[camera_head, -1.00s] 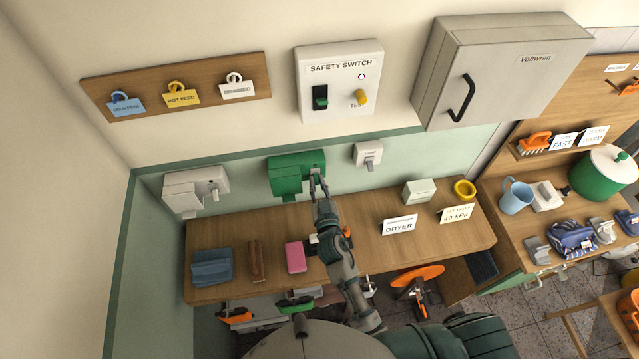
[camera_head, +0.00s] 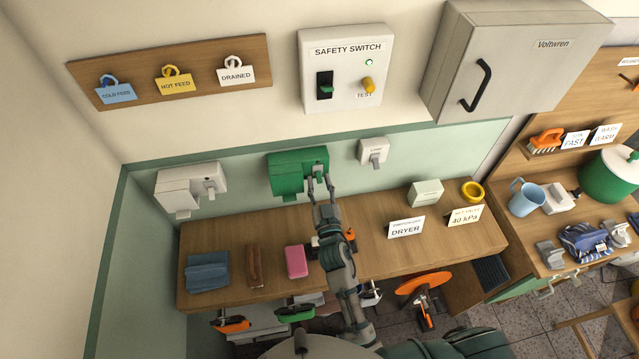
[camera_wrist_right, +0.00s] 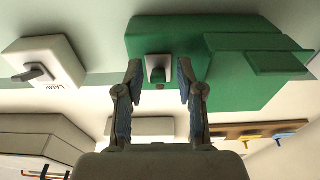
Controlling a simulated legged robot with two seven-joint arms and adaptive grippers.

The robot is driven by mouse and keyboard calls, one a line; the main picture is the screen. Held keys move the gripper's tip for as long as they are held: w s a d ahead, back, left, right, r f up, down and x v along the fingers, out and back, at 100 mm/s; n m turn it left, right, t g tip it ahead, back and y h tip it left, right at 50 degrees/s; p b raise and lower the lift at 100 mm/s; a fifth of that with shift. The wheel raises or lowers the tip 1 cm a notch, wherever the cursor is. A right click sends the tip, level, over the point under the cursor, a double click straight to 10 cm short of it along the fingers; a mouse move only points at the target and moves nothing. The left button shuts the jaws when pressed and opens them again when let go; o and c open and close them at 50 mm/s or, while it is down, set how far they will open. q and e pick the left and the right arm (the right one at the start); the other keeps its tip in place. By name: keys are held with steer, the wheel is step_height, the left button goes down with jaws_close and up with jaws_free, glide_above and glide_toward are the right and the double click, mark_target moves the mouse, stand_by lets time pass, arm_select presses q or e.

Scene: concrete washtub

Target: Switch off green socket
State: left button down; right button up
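The green socket (camera_head: 290,174) is a green box on the wall above the wooden counter. It fills the upper right of the right wrist view (camera_wrist_right: 225,72), with a small grey switch lever (camera_wrist_right: 159,72) on its face. My right gripper (camera_head: 321,181) is at the socket's right end. In the right wrist view its two fingers (camera_wrist_right: 158,76) are open, one on each side of the lever, with a gap on both sides. Whether the fingertips touch the socket face cannot be told. My left gripper is not in view.
A white socket (camera_head: 190,188) is left of the green one and a white lamp switch (camera_head: 373,151) right of it. A safety switch panel (camera_head: 345,70) and a grey cabinet (camera_head: 500,65) hang above. The counter (camera_head: 225,235) holds cloth, a pink block and signs.

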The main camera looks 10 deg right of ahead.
steer(key=shift+r, duration=0.1)
steer(key=s+f, duration=0.1)
steer(key=s, duration=1.1)
steer(key=shift+f, duration=0.4)
